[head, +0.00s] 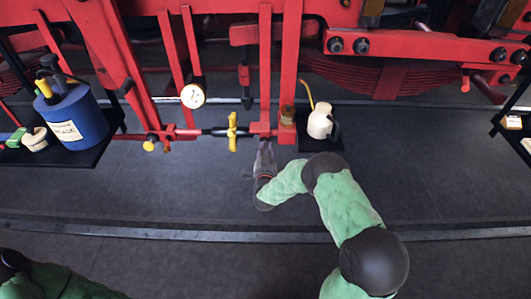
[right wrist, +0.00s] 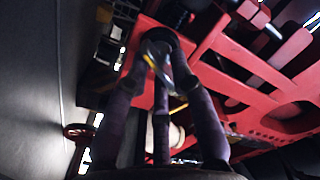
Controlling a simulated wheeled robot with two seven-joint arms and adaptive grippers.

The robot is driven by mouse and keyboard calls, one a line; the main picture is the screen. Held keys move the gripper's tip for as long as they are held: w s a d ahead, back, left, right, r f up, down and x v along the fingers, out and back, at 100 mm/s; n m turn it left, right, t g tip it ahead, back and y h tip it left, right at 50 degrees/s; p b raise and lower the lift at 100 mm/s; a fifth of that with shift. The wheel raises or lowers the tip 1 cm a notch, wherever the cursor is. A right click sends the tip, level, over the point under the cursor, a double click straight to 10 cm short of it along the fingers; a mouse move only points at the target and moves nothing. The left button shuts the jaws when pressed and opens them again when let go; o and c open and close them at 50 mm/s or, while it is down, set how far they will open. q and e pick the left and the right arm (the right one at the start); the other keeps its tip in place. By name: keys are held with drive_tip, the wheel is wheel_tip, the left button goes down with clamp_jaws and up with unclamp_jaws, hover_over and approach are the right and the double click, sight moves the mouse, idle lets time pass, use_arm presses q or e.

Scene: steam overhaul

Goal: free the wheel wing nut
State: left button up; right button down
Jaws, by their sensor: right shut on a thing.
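My right gripper (head: 265,150) is at the lower end of the red upright in the middle of the head view. In the right wrist view its fingers (right wrist: 160,60) close together around a small shiny piece (right wrist: 157,48), which seems to be the wing nut. The fingers hide most of it, and it sits close against a dark round part on the red frame (right wrist: 205,75). A yellow winged piece (head: 232,131) stands upright on a dark rod just left of the gripper, apart from it. My left gripper is not in view; only part of the left arm shows at bottom left.
A cream oil can (head: 320,122) stands just right of the gripper. A blue can (head: 72,117) is on a black shelf at left. A round white gauge (head: 193,96) hangs on the frame. A red handwheel (right wrist: 78,132) shows in the right wrist view. The floor in front is clear.

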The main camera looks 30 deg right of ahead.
drive_tip(key=shift+s+f+m+b, duration=0.1)
drive_tip(key=shift+f+m+b, duration=0.1)
drive_tip(key=shift+m+b, duration=1.45)
drive_tip(key=shift+f+m+b, duration=0.2)
drive_tip(key=shift+m+b, duration=0.95)
drive_tip(key=shift+m, duration=1)
drive_tip(key=c, duration=1.2)
unclamp_jaws()
drive_tip(key=shift+c, duration=0.2)
drive_tip(key=shift+r, duration=0.1)
drive_tip(key=v, duration=1.2)
drive_tip(key=shift+d, duration=0.1)
